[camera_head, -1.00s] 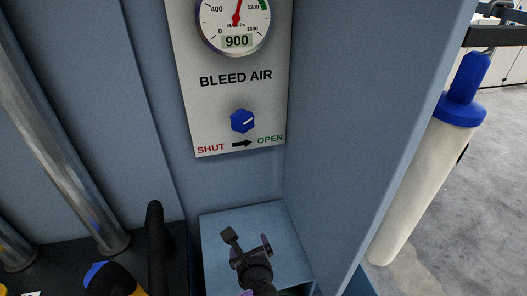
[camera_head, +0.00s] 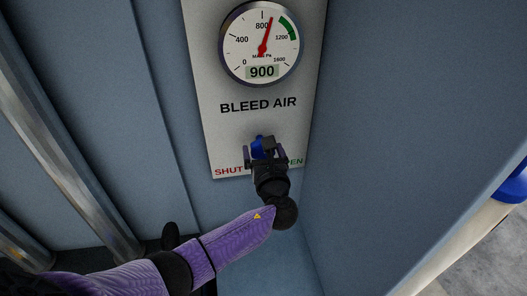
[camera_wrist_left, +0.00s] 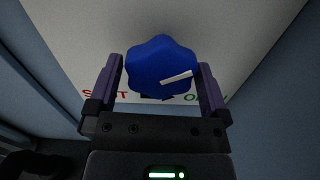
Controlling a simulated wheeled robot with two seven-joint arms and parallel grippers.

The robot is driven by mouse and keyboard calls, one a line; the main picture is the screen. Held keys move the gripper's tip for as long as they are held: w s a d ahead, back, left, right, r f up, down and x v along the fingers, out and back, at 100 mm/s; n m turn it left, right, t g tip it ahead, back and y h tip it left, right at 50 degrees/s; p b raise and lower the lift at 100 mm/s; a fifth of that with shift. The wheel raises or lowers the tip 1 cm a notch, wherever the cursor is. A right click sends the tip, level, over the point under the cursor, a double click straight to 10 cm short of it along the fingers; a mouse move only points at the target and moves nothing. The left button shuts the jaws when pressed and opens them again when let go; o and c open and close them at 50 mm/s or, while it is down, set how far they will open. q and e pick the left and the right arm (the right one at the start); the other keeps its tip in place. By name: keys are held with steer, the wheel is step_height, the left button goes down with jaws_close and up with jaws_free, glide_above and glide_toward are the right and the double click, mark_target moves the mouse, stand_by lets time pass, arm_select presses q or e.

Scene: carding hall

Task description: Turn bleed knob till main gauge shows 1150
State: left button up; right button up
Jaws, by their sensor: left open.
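The blue bleed knob (camera_head: 258,146) sits on the white BLEED AIR panel (camera_head: 215,125), below the main gauge (camera_head: 260,43). The gauge's digital window reads 900, and its red needle points just past 800. My left gripper (camera_head: 265,150) is at the knob, with its open fingers on either side of it. In the left wrist view the knob (camera_wrist_left: 160,65) lies between the fingertips, its white pointer mark aimed right and slightly up. Whether the fingers touch it is not clear. The gripper partly hides the SHUT and OPEN lettering and the arrow. My right gripper is not in view.
A blue-grey wall (camera_head: 410,110) stands close to the right of the panel. Metal pipes (camera_head: 60,150) run down at the left. A cream cylinder with a blue cap (camera_head: 514,184) is at the right edge.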

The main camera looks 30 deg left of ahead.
arm_select(q)
steer(key=c, duration=1)
